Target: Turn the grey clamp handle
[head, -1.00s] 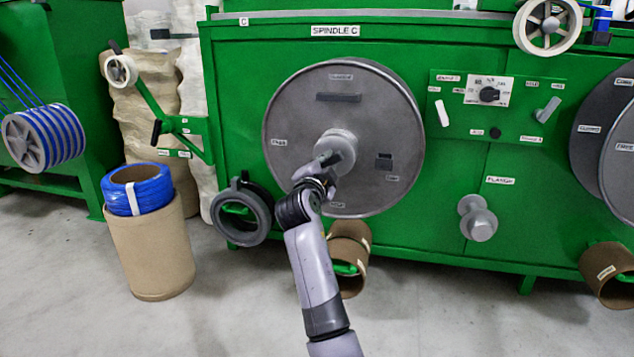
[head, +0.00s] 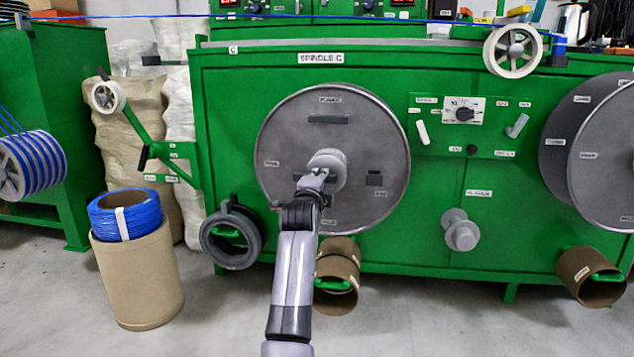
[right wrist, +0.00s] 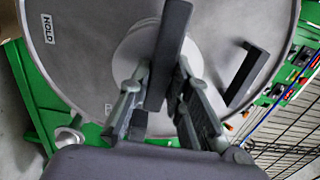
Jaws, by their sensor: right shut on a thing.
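The grey clamp handle is a dark bar (right wrist: 168,50) across the pale round hub (head: 328,164) of a large grey disc (head: 375,145) on the green machine. In the right wrist view the bar runs between the two fingers of my right gripper (right wrist: 167,105). The gripper is shut on it, with the pale hub just behind. In the head view my right gripper (head: 312,182) is at the lower left of the hub and hides most of the handle. My left gripper is out of view.
A dark grey ring (head: 229,237) hangs left of my arm, and a brown cardboard tube (head: 338,275) sits below the disc. A blue cable coil (head: 125,214) rests on a brown drum (head: 137,280).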

